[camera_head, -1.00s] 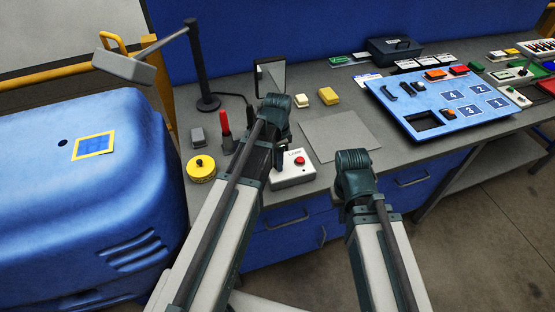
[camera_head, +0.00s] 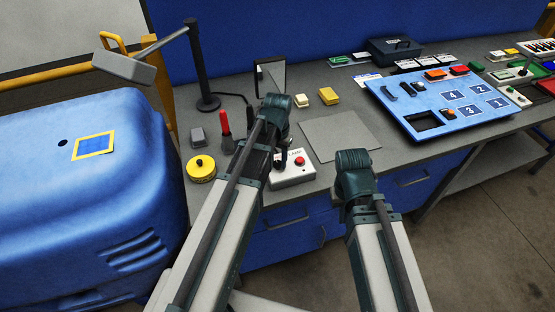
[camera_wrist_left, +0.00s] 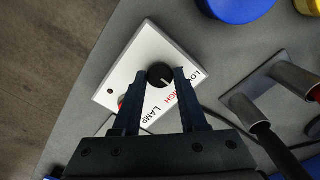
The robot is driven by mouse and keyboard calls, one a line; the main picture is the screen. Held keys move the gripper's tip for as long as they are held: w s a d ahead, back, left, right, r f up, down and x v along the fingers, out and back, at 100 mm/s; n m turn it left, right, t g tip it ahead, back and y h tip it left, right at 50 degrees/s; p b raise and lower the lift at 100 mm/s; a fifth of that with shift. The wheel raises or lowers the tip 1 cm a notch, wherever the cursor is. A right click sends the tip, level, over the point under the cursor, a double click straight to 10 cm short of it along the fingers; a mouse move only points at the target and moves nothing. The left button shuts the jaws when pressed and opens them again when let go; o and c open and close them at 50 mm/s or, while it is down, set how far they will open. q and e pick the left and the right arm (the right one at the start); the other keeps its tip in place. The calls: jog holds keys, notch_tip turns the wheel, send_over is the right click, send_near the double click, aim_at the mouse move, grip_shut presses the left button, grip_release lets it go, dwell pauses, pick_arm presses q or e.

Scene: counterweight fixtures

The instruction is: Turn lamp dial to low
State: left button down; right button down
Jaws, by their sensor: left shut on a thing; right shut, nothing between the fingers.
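The lamp box (camera_head: 293,178) is a white control box with a red button (camera_head: 300,161) at the front of the bench. In the left wrist view the box (camera_wrist_left: 127,75) carries a round black dial (camera_wrist_left: 160,73) and the words LOW, HIGH and LAMP. The dial's white mark points toward the word HIGH. My left gripper (camera_wrist_left: 160,78) is shut on the dial, one finger on each side. In the head view my left arm hides the dial. My right arm shows to the right of the box, but its gripper fingers are hidden.
The desk lamp (camera_head: 125,66) stands at the back left. A yellow round container (camera_head: 201,170), a red-handled tool (camera_head: 225,125) and a grey block (camera_head: 198,137) are left of my left arm. A blue panel (camera_head: 440,105) lies to the right. The grey mat (camera_head: 345,133) is bare.

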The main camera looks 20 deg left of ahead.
aim_at(278, 163)
pick_arm(q)
jog(key=n, duration=0.4)
jog(key=shift+n, duration=2.6)
jog(key=shift+c, duration=2.3)
grip_release()
notch_tip(278, 163, up, 14)
jog(key=p, duration=1.3)
jog(key=shift+p, duration=0.4)
